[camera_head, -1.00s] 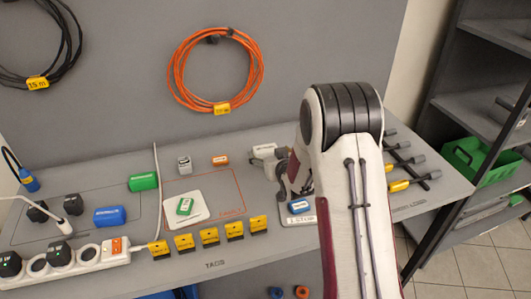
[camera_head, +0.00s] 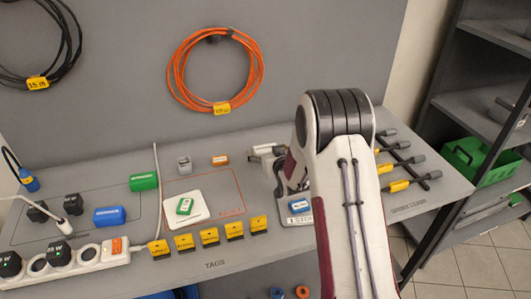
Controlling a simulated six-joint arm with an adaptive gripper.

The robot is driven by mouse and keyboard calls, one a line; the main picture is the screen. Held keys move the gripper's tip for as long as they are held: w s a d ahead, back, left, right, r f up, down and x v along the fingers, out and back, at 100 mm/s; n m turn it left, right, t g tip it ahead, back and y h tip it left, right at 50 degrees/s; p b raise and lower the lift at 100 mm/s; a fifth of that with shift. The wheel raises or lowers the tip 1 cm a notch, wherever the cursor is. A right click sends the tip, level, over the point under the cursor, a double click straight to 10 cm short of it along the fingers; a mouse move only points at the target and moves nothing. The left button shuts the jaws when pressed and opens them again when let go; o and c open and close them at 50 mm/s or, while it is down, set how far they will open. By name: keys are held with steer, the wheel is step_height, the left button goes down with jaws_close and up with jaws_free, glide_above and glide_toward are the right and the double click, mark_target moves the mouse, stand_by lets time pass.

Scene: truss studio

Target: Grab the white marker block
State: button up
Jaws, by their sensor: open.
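A small pale grey-white block (camera_head: 184,163) stands upright near the back of the table, by the orange-outlined area. It looks like the white marker block, though any print on it is too small to read. My gripper (camera_head: 281,188) is to the right of it, low over the table beside a white card. It is open and apart from the pale block. My arm hides part of the gripper, so its fingertips are hard to make out.
A small orange block (camera_head: 220,160) lies right of the pale block. A green block (camera_head: 185,205) lies on a white card in front. A blue block (camera_head: 300,204) is close to my gripper. Yellow tags (camera_head: 209,236) line the front, and a white cable (camera_head: 157,195) runs left.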

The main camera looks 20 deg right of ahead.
mark_target(265, 146)
steer(key=shift+w, duration=0.1)
steer(key=shift+x, duration=2.5)
steer(key=shift+r, duration=0.1)
steer(key=c, duration=1.3)
